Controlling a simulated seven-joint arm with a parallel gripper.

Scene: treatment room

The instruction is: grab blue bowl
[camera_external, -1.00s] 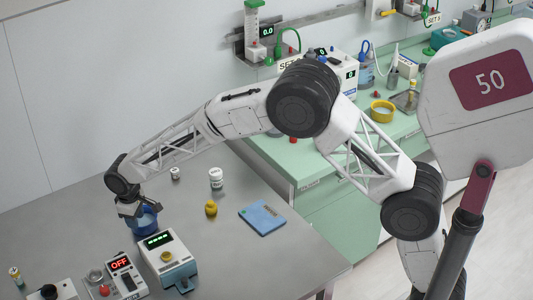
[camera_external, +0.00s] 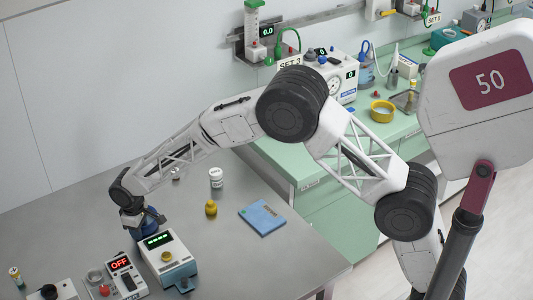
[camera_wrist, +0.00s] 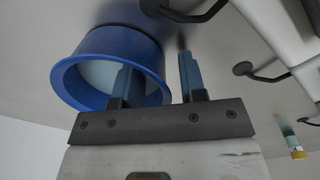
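The blue bowl (camera_wrist: 88,46) is large in the wrist view, with a wide rim and a pale inside. In the external view the bowl (camera_external: 150,226) stands on the grey table, partly hidden by my gripper (camera_external: 136,217). In the wrist view my gripper (camera_wrist: 160,80) is open. Its left finger overlaps the bowl's opening and its right finger is outside, so the right side of the rim lies between them. A gap shows between the right finger and the bowl. I cannot tell how deep the left finger reaches.
A white device with a green display (camera_external: 160,242) stands close to the bowl's right. A box reading OFF (camera_external: 122,264) stands in front. A yellow item (camera_external: 211,208), a white jar (camera_external: 216,178) and a blue book (camera_external: 262,217) lie farther right. The table's right part is clear.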

